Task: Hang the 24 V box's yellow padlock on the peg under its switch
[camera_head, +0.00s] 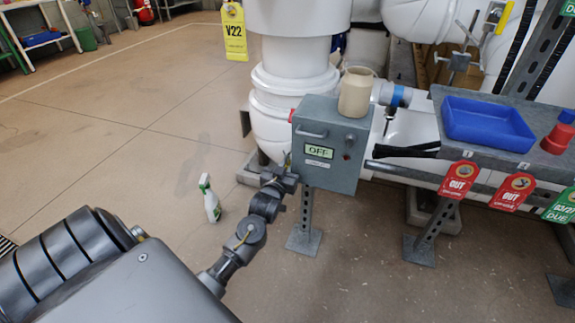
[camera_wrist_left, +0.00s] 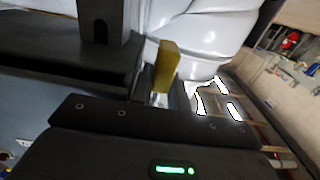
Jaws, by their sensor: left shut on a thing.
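The grey switch box (camera_head: 327,172) stands on a post and shows an "OFF" plate with a small label under it, too small to read. A handle is on its upper left and a small dark red knob on its right. My left gripper (camera_head: 286,174) is at the box's lower left edge. In the left wrist view it is shut on the yellow padlock (camera_wrist_left: 167,62), which sticks up between the fingers (camera_wrist_left: 162,88). In the head view the padlock is mostly hidden. I cannot make out the peg. My right gripper is in neither view.
A beige jug (camera_head: 356,92) stands on the box. At right, a bench (camera_head: 455,153) carries a blue tray (camera_head: 485,139) and has red tags hanging from its edge. White pipework (camera_head: 292,83) stands behind.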

